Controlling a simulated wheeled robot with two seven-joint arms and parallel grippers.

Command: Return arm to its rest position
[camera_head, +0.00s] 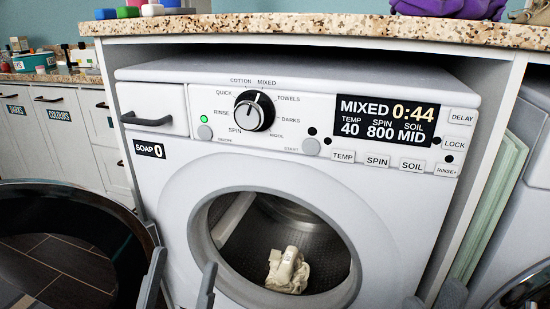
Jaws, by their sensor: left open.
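My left gripper (181,268) is at the bottom of the head view, in front of the lower left of the washing machine (300,170). Its two grey fingers are spread apart with nothing visible between them. My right gripper (431,297) shows only as two fingertips at the bottom edge, right of the drum opening. They are apart, and the rest of it is out of frame. A cream crumpled cloth (287,271) lies in the drum, away from both grippers.
The machine's round dark door (68,240) stands open at the left, close to my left gripper. A speckled countertop (330,27) runs above the machine. A purple cloth (450,8) lies on it. Another white machine (530,180) is at the right edge.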

